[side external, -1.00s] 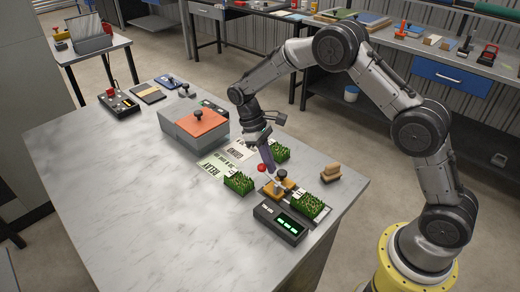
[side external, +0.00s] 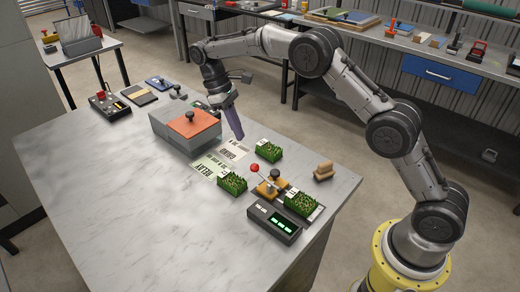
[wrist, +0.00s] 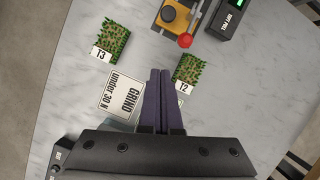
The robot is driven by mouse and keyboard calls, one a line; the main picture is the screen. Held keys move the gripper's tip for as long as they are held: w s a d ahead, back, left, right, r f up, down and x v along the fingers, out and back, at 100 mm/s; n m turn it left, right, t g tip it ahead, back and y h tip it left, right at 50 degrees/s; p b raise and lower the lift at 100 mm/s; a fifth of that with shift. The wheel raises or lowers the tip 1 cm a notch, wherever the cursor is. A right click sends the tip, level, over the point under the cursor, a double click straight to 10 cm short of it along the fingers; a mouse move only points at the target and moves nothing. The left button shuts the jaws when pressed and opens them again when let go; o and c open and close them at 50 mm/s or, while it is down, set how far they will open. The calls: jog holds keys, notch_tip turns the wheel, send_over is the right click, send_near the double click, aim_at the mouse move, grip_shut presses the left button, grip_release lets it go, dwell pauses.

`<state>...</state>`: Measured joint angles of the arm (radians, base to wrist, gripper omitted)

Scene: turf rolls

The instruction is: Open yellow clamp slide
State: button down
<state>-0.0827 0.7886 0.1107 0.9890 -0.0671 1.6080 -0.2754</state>
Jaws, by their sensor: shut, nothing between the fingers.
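The yellow clamp slide (side external: 265,190) sits near the table's right end, with a black knob and a lever tipped by a red ball (side external: 254,168). In the wrist view the yellow slide (wrist: 170,28) and red ball (wrist: 185,41) show at the top; I cannot tell whether it is open. A turf piece (side external: 303,203) lies right beside the clamp. My gripper (side external: 238,138) is shut and empty, above the table and clear of the clamp, to its upper left. Its dark fingers (wrist: 160,72) point toward the clamp in the wrist view.
A grey box with an orange lid (side external: 190,128) stands left of my gripper. A green-lit display unit (side external: 275,222) and a wooden block (side external: 323,171) flank the clamp. The table's left front is clear.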

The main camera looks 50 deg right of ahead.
notch_tip(320, 180, down, 4)
jog(key=w+d+n+t, duration=0.1)
jog(key=n+t, duration=0.1)
jog(key=n, duration=0.5)
jog(key=n+t, duration=0.6)
jog(key=n, duration=1.6)
send_near(278, 183)
jog(key=x, duration=0.4)
jog(key=shift+f, duration=0.35)
